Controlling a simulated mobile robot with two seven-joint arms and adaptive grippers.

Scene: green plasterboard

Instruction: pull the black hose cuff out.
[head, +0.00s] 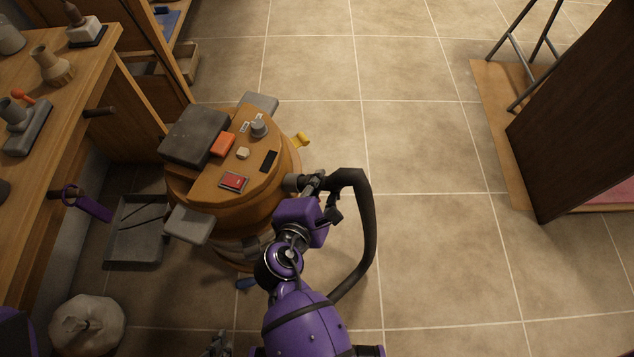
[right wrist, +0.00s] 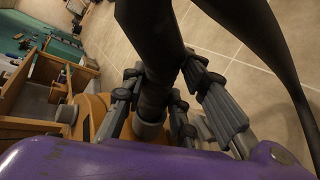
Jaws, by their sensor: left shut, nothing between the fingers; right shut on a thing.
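The orange-brown drum-shaped vacuum (head: 286,165) stands on the floor with a grey inlet stub (head: 293,183) on its right side. The black hose cuff (right wrist: 153,95) is in line with this stub, which also shows in the right wrist view (right wrist: 150,130); how deep it sits I cannot tell. The black hose (head: 366,215) rises from the cuff and loops right and down. My right gripper (head: 316,183) is shut on the cuff, with its fingers on both sides of it. My left gripper (head: 218,343) is shut and empty at the bottom edge, partly cut off.
A wooden workbench (head: 85,60) with tools stands at the left. A grey tray (head: 135,250) and a pale round lidded object (head: 88,322) are on the floor below it. A dark panel (head: 575,120) stands at the right. The tiled floor right of the hose is clear.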

